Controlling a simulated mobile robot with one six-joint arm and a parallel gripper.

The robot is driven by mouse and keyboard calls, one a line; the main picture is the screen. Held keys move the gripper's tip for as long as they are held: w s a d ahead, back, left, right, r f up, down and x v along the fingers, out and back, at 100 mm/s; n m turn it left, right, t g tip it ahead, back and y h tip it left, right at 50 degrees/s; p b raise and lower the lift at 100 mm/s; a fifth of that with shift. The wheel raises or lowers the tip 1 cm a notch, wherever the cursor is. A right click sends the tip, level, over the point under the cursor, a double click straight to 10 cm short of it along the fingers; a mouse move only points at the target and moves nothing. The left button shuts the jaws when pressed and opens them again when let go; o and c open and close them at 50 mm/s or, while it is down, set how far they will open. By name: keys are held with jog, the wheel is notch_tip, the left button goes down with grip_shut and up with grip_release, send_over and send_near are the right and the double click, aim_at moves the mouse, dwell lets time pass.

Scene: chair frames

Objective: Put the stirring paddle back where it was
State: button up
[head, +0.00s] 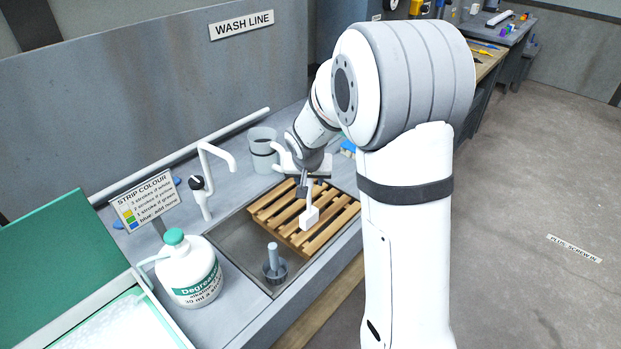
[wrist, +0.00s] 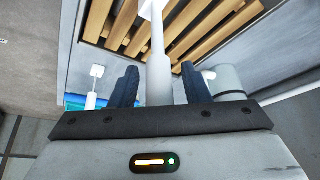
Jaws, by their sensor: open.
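The white stirring paddle (head: 310,216) is at the wooden slatted rack in the sink, its block-shaped head low over the slats. In the wrist view its pale handle (wrist: 159,75) runs between my two dark fingers. My gripper (head: 303,191) is above the rack; it also shows in the wrist view (wrist: 159,88). It is open, with a finger on each side of the handle and gaps visible. I cannot tell whether the paddle head touches the slats. Part of the handle is hidden by my gripper.
The wooden rack (head: 334,228) covers the right part of the sink. A grey container (head: 263,160) stands behind it. A wall (head: 130,100) stands behind.

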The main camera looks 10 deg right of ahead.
jog(key=shift+r, duration=0.1)
jog(key=shift+r, duration=0.2)
jog(key=v, duration=1.1)
jog(key=s+d+n+g+y, duration=0.1)
jog(key=s+n, duration=0.2)
jog(key=s, duration=2.2)
jog(key=shift+d+g+b, duration=0.3)
jog(key=shift+g+b, duration=0.1)
jog(key=shift+b, duration=0.05)
jog(key=shift+c, duration=0.6)
